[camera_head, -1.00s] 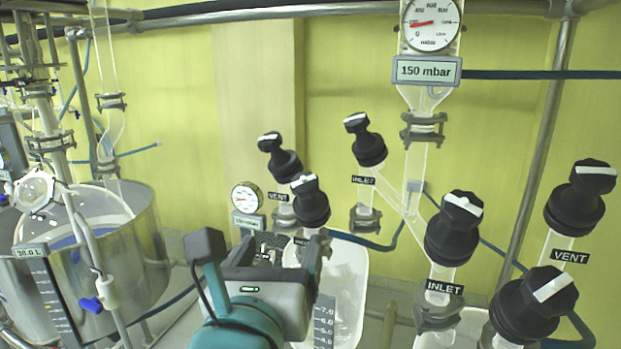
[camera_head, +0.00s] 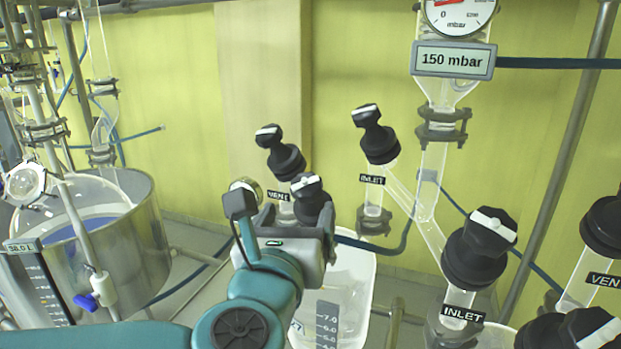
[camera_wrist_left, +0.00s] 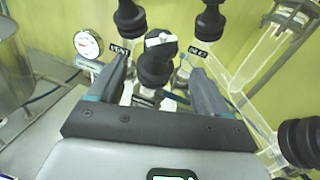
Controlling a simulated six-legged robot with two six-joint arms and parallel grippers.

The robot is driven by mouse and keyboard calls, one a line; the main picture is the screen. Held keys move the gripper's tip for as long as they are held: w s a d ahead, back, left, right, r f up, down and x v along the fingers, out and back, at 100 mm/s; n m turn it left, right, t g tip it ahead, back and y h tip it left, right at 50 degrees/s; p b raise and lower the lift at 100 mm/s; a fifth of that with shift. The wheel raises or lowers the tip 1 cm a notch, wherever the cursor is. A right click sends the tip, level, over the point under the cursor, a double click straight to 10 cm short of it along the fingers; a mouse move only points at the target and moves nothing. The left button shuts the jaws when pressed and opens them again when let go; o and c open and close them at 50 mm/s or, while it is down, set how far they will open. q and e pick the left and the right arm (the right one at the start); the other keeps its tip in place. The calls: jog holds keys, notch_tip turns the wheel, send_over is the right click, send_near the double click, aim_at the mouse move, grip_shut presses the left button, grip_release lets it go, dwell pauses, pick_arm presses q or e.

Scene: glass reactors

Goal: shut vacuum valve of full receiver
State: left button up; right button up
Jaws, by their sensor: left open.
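A black valve knob with a white bar (camera_head: 311,197) stands in front on the left receiver; it also shows in the left wrist view (camera_wrist_left: 157,60). Its label is mostly hidden. My left gripper (camera_head: 297,212) is open at this knob; in the left wrist view the fingers (camera_wrist_left: 156,76) stand on either side of it, with visible gaps. Behind are the VENT knob (camera_head: 281,152) and INLET knob (camera_head: 376,137). The left receiver (camera_head: 350,270), with a level scale, is partly hidden by my arm. I cannot read its liquid level. My right gripper is out of view.
On the right are another INLET knob (camera_head: 479,248), a VENT knob (camera_head: 607,225) and a third knob (camera_head: 570,330), cut off by the frame. A gauge reading 150 mbar (camera_head: 453,60) hangs above. A steel vessel (camera_head: 140,240) stands left.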

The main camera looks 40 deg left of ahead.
aim_at(310, 185)
pick_arm(q)
jog(key=p+x, duration=0.2)
jog(key=x, duration=0.8)
jog(key=shift+w, duration=0.15)
jog(key=shift+r, duration=0.1)
jog(key=shift+a, duration=0.1)
jog(key=shift+c, duration=0.3)
jog(key=c, duration=0.9)
